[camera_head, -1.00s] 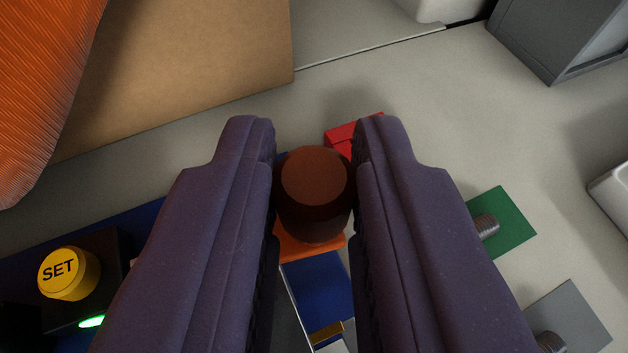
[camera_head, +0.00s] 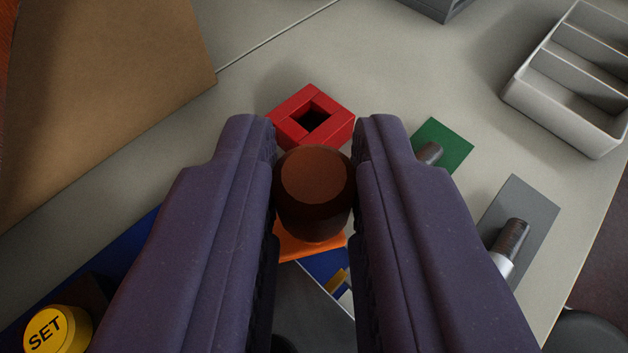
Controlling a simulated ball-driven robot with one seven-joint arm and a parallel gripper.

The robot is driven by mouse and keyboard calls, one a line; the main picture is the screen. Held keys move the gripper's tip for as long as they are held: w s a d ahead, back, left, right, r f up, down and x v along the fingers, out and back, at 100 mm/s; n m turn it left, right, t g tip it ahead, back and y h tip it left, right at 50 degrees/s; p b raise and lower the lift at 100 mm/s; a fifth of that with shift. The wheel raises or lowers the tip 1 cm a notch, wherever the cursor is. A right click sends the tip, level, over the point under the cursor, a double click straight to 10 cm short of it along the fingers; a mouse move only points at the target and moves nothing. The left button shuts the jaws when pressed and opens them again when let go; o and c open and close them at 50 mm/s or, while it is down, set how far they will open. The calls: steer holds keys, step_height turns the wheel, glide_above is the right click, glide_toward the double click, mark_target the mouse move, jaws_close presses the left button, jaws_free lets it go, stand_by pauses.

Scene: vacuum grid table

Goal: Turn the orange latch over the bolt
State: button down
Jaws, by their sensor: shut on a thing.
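My gripper (camera_head: 315,190) has its two purple fingers shut on a brown round knob (camera_head: 314,190) in the middle of the picture. Part of the orange latch (camera_head: 310,247) shows just below the knob, between the fingers. The knob appears to stand on this orange piece. A blue panel (camera_head: 325,265) with a small brass-coloured part (camera_head: 336,280) shows below the latch. I cannot tell whether that brass part is the bolt. The fingers hide most of the panel.
A red square block with a hole (camera_head: 313,117) lies just beyond the fingertips. A yellow SET button (camera_head: 58,331) is at lower left. Green (camera_head: 450,145) and grey (camera_head: 535,210) plates with threaded studs lie right. A white divided tray (camera_head: 520,95) is upper right, a brown board (camera_head: 100,90) upper left.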

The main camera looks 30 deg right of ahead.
steer(key=c, duration=1)
jaws_free()
steer(key=p+v, duration=0.2)
steer(key=v, duration=0.6)
steer(key=shift+f, duration=0.1)
